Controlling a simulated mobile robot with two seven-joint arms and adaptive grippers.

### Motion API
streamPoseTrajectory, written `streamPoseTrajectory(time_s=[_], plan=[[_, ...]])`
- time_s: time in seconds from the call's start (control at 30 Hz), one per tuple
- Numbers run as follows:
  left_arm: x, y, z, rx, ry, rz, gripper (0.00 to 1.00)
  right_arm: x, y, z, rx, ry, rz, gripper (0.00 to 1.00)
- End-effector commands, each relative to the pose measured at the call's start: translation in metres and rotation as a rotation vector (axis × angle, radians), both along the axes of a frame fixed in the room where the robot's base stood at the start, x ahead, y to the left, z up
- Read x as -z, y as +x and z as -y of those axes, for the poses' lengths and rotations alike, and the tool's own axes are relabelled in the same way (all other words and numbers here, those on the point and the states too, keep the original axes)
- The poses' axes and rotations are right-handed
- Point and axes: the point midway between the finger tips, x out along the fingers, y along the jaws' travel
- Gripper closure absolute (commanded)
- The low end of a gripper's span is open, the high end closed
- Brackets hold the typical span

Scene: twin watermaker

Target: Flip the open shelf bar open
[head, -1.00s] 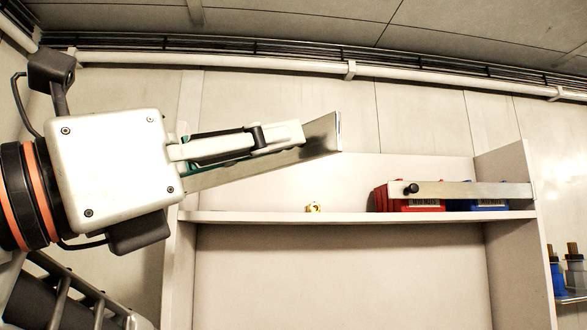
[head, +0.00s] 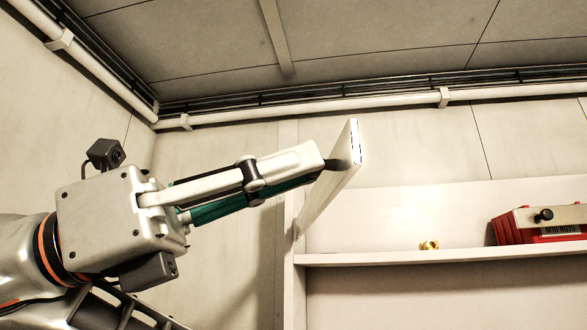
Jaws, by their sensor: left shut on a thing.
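The pale shelf bar (head: 326,197) stands steeply tilted at the left end of the shelf, its lower end by the shelf's left side wall and its free end up and towards me. My left gripper (head: 335,164) is shut on the bar near its upper end, at what looks like a dark knob mostly hidden by the fingers. The shelf (head: 400,258) shows behind and to the right. My right gripper is not in view.
A small brass fitting (head: 429,245) sits on the shelf. A red box (head: 510,230) stands farther right behind another bar (head: 575,213) with a black knob. A pipe and cables run along the wall top. The shelf's left part is clear.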

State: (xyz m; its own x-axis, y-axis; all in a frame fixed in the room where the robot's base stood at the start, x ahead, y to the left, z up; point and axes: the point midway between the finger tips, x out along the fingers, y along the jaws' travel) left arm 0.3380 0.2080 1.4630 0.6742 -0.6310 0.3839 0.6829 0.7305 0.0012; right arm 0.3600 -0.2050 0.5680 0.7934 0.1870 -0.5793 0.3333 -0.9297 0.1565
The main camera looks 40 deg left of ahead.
Motion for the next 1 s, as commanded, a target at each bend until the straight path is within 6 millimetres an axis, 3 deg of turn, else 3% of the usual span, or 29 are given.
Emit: streamPoseTrajectory(time_s=[0.63,0.67,0.7,0.73,1.0], plan=[[-0.0005,0.0011,-0.0012,0.022,-0.005,0.000,1.00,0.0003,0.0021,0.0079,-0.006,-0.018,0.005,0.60],[-0.0004,0.0011,-0.0011,0.022,-0.005,0.000,0.82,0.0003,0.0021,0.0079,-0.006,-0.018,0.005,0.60],[-0.0003,0.0011,-0.0010,0.022,-0.004,-0.001,0.71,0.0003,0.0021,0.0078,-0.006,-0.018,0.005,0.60],[-0.0002,0.0011,-0.0009,0.023,-0.004,-0.001,0.68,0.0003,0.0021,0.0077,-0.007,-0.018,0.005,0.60],[0.0004,0.0008,-0.0001,0.025,-0.001,-0.001,0.68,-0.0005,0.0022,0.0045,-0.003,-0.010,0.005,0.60]])
